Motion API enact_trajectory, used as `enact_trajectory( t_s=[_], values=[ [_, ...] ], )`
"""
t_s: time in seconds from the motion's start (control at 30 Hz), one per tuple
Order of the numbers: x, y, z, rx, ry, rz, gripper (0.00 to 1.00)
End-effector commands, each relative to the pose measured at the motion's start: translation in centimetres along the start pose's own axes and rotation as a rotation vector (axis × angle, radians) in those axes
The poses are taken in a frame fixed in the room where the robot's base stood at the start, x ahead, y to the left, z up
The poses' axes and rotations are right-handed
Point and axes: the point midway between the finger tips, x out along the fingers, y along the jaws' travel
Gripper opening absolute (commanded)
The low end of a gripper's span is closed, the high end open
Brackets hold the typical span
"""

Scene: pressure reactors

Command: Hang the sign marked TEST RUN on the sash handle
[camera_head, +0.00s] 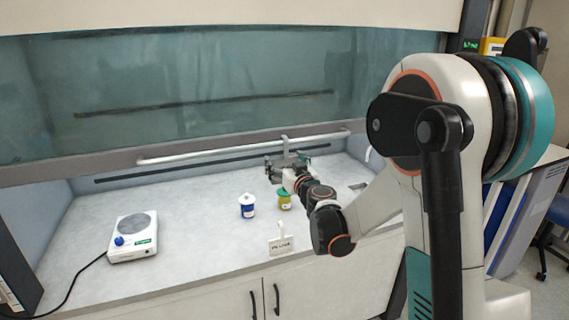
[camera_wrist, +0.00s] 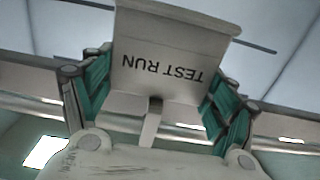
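The sign marked TEST RUN (camera_wrist: 165,48) is a pale plate, upside down in the wrist view, with a narrow strap or hook (camera_wrist: 151,128) leading from one edge. My gripper (camera_wrist: 166,78) is shut on the plate, its teal fingers against the two sides. In the head view my gripper (camera_head: 287,164) is just below and in front of the sash handle (camera_head: 215,151), a long white bar along the sash's lower edge. The strap rises over the bar's line there. Whether it is hooked around the bar or only in front of it, I cannot tell.
On the worktop (camera_head: 185,215) stand a hotplate (camera_head: 133,238) with a black cord, a blue-and-white jar (camera_head: 247,206), a yellow jar (camera_head: 284,200) with a green lid, and another small sign (camera_head: 280,245) near the front edge. The glass sash (camera_head: 200,90) spans the back.

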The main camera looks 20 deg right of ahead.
Motion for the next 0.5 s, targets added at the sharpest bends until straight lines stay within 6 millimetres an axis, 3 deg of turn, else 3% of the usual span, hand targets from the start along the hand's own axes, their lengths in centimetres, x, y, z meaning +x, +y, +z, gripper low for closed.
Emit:
enact_trajectory(
  t_s=[0.03,0.1,0.5],
  values=[
    [0.0,0.0,-0.01,0.0,0.0,0.0,0.88],
    [0.0,0.0,-0.01,0.0,0.0,0.0,1.0],
    [-0.03,0.0,0.0,0.0,0.0,0.0,1.0]
  ],
)
